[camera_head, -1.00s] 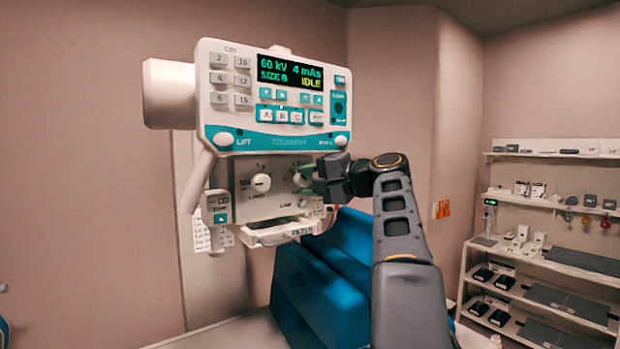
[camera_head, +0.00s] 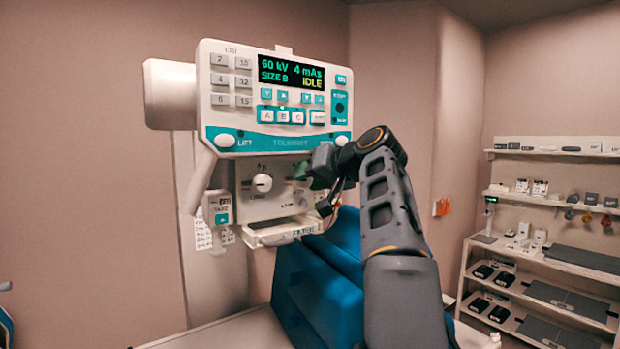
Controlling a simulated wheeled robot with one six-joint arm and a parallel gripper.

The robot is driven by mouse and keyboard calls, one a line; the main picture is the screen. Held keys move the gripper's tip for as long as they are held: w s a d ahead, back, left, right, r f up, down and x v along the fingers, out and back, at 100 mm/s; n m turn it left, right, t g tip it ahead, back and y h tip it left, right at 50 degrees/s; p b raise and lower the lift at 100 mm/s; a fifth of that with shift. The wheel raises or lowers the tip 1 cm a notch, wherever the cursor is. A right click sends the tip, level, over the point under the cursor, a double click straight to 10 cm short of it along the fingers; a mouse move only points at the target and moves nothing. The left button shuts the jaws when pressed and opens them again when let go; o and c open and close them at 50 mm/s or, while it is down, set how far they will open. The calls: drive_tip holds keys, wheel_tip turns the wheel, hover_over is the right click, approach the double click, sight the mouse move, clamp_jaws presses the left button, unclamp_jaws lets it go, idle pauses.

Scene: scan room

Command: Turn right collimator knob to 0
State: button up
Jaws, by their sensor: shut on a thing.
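The white x-ray tube head (camera_head: 170,95) carries a control panel whose display (camera_head: 291,73) reads 60 kV, 4 mAs, SIZE B, IDLE. Below it is the collimator front (camera_head: 270,208) with a left knob (camera_head: 262,183) in plain view. My gripper (camera_head: 304,171) reaches in from the right at the place of the right collimator knob and is shut on it. The knob and its scale are mostly hidden behind the gripper, so its setting cannot be read.
A filter tray (camera_head: 283,233) juts out under the collimator. A hand control (camera_head: 219,209) hangs at its left. A blue padded block (camera_head: 320,285) stands below on a pale table. Shelves (camera_head: 545,255) with small items stand at the right.

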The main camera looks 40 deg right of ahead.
idle(0.5)
drive_tip(key=o, duration=0.9)
drive_tip(key=shift+s, duration=0.1)
drive_tip(key=v, duration=1.3)
drive_tip(key=shift+s+a+r, duration=0.1)
drive_tip(key=shift+s+r, duration=0.05)
drive_tip(key=shift+s, duration=0.15)
